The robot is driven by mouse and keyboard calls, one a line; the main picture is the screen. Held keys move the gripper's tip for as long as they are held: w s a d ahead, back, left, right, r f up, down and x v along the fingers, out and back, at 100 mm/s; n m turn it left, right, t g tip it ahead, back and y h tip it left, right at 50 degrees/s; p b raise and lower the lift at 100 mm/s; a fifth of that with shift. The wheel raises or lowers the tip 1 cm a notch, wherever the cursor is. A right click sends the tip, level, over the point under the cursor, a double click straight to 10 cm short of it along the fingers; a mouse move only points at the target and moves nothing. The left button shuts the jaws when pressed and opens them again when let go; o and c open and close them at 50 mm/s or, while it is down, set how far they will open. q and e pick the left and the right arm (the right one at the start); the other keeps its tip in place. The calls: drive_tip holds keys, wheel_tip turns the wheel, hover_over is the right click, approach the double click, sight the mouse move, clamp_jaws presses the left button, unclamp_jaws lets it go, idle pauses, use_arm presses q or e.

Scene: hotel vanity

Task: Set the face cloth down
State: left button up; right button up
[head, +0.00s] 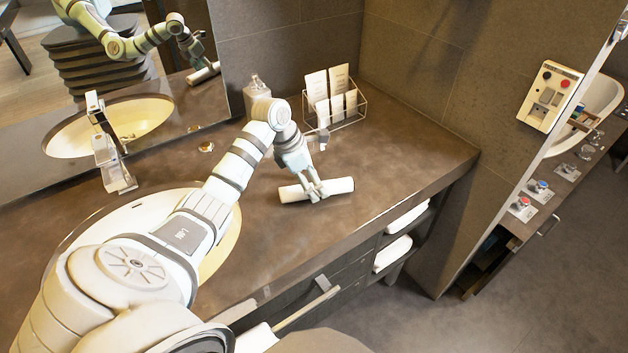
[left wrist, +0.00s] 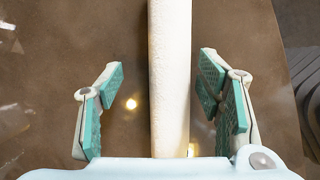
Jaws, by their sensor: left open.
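The face cloth (head: 339,186) is a white roll lying on the brown vanity counter (head: 420,160), to the right of the sink. In the left wrist view the cloth (left wrist: 169,80) runs upright through the middle of the picture. My left gripper (head: 318,192) is over the roll, with its fingers around it. In the left wrist view the left gripper (left wrist: 160,88) is open, with a gap between each teal pad and the cloth. My right gripper is not in view.
A wire rack with cards (head: 335,100) and a soap bottle (head: 257,92) stand at the back. The sink (head: 226,240) and faucet (head: 115,165) are at left. Rolled towels (head: 393,254) lie on a shelf below. Counter right of the cloth is clear.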

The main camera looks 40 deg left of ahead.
use_arm(q)
drive_tip(key=v, duration=1.2)
drive_tip(key=shift+p, duration=0.35)
drive_tip(key=shift+r, duration=0.1)
